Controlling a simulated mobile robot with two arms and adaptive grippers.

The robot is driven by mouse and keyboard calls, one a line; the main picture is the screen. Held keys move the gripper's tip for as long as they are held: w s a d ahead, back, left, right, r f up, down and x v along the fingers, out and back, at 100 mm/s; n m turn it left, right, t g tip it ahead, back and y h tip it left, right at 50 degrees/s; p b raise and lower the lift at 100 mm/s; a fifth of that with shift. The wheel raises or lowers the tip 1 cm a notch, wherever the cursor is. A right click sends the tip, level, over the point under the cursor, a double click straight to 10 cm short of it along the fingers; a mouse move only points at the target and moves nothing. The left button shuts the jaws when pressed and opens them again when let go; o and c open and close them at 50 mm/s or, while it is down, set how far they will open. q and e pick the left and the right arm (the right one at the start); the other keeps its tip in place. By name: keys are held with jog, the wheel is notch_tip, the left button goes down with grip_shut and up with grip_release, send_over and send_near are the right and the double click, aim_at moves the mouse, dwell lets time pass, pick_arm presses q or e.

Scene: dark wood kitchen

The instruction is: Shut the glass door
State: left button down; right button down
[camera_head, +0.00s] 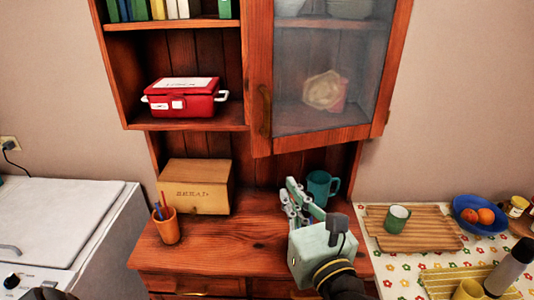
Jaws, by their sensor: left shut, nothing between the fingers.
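The glass door (330,75) is a wooden frame with a cloudy pane on the upper right of the cabinet. It stands ajar: its left edge, with the handle (265,110), juts out toward me, and its right edge meets the cabinet side. Dim shapes show behind the pane.
A red box (184,97) sits on the open shelf. A table (395,272) with a board and fruit bowl is at right.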

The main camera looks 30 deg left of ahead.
pick_arm(q)
jog(key=b, duration=0.7)
send_near(263, 153)
jog(key=x, duration=0.5)
jog(key=shift+w+a+f, duration=0.2)
jog(key=shift+f, duration=0.05)
jog(key=shift+w+a+r+b, duration=0.15)
jog(key=shift+w+a+b, duration=0.2)
jog(key=shift+w+a, duration=0.1)
